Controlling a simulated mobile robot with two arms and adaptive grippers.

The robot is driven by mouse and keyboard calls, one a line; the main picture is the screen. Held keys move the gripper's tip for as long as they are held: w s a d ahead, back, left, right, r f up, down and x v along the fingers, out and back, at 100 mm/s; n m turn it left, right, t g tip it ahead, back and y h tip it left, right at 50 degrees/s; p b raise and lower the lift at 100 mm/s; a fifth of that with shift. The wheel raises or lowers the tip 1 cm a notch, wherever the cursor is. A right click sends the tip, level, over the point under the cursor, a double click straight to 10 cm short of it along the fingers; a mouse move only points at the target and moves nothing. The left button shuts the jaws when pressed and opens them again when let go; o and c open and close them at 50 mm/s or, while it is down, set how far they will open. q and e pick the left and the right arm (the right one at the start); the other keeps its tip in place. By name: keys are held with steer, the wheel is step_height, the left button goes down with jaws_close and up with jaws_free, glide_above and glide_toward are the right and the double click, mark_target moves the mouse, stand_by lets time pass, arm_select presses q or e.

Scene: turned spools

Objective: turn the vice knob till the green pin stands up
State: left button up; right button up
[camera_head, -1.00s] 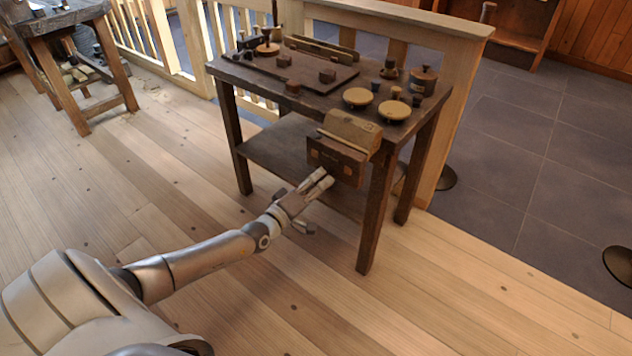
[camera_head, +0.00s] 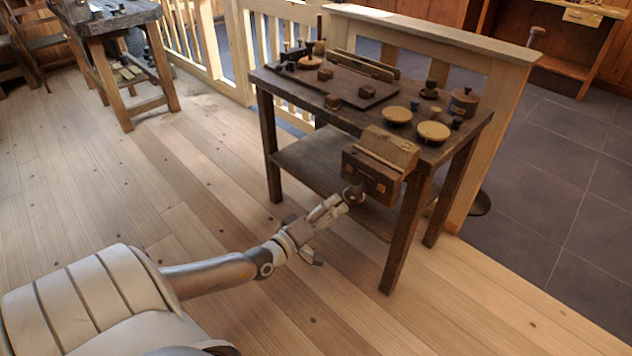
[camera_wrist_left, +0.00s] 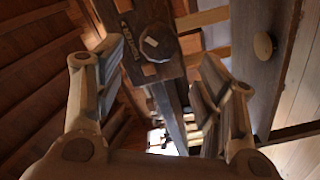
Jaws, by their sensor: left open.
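The wooden vice (camera_head: 371,178) is fixed to the front of the dark workbench. Its round knob (camera_head: 352,194) sticks out of the front face. In the left wrist view the faceted knob (camera_wrist_left: 158,42) sits on the dark jaw, ahead of the fingers and between them. My left gripper (camera_head: 328,212) is open and empty, with its fingers pointing at the knob from the front left. I see a small gap to the knob in the head view. I cannot make out the green pin in either view. My right gripper is not in view.
The workbench top (camera_head: 300,88) carries several spools, blocks and two pale round discs (camera_head: 397,115). A lower shelf (camera_head: 310,162) runs under it. A wooden railing (camera_head: 440,45) stands behind. The plank floor (camera_head: 220,210) in front is clear.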

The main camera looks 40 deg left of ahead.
arm_select(q)
steer(key=shift+s+a, duration=0.2)
steer(key=shift+s, duration=2.4)
